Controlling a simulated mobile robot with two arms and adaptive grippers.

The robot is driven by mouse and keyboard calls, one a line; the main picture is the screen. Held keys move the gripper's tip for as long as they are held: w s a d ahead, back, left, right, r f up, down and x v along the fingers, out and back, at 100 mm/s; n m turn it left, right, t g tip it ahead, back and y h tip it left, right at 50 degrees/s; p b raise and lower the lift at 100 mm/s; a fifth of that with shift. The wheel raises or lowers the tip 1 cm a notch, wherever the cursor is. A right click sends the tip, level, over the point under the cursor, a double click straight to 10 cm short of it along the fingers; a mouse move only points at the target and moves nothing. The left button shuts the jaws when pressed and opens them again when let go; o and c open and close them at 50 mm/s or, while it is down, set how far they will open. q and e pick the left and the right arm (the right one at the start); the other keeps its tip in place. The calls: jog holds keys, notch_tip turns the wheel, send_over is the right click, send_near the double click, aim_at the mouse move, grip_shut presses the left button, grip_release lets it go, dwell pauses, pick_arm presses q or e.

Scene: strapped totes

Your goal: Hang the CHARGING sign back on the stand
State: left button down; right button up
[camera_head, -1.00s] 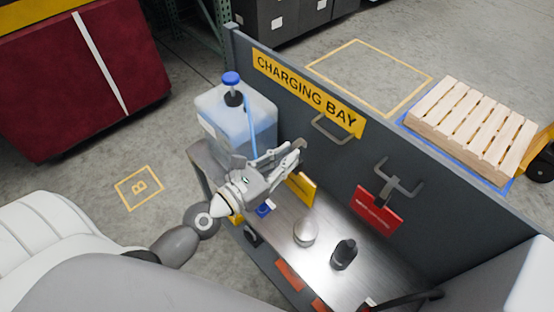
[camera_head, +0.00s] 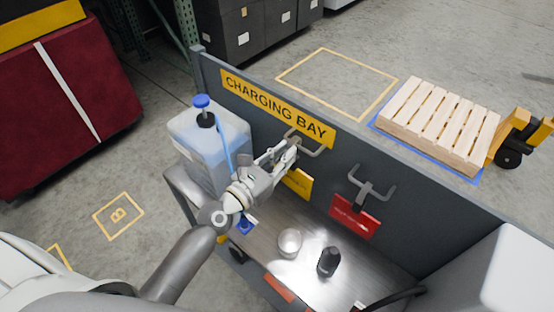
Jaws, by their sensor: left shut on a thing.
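My left gripper (camera_head: 285,152) is shut on the yellow sign (camera_head: 298,182), which hangs just below the fingers. Its lettering is too small and covered to read, and my gripper hides its left part. The fingertips are at the left side of the grey U-shaped bracket (camera_head: 320,153) under the yellow CHARGING BAY label (camera_head: 277,107). I cannot tell whether the sign's hook touches the bracket. A red sign (camera_head: 354,216) hangs on a second forked bracket (camera_head: 385,196) to the right. My right gripper is not in view.
The brackets are on a grey panel (camera_head: 400,183) above a metal shelf (camera_head: 300,222). A blue-capped jug (camera_head: 211,150) stands left of my gripper. A silver dome (camera_head: 290,242) and a black bottle (camera_head: 328,261) stand on the shelf. A wooden pallet (camera_head: 440,120) lies behind the panel.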

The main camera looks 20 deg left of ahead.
pick_arm(q)
jog(key=shift+x, duration=1.15)
jog(key=shift+f+b, duration=1.3)
jog(key=shift+f, duration=0.1)
